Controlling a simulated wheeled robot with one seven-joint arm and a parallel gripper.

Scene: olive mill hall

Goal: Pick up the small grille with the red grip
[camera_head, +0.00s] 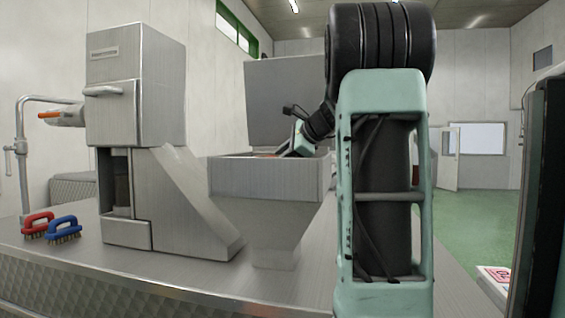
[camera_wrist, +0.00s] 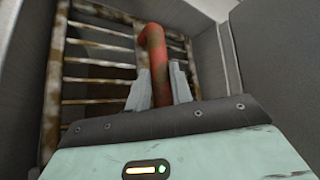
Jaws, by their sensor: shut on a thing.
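In the wrist view a rusty grille (camera_wrist: 92,66) of parallel bars lies inside a grey metal hopper. Its red grip (camera_wrist: 156,46) is a bent bar rising from it, with worn paint. My gripper (camera_wrist: 160,84) is shut on the red grip, one finger on each side. In the head view my gripper (camera_head: 298,146) reaches down into the top of the hopper (camera_head: 264,186); its fingertips and most of the grille are hidden behind the hopper's front wall. I cannot tell whether the grille still rests on its support.
A tall steel housing (camera_head: 128,90) with a sloping chute stands left of the hopper. A red brush (camera_head: 38,222) and a blue brush (camera_head: 64,228) lie on the steel counter at left, near a bent pipe (camera_head: 22,150). The hopper walls stand close around my gripper.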

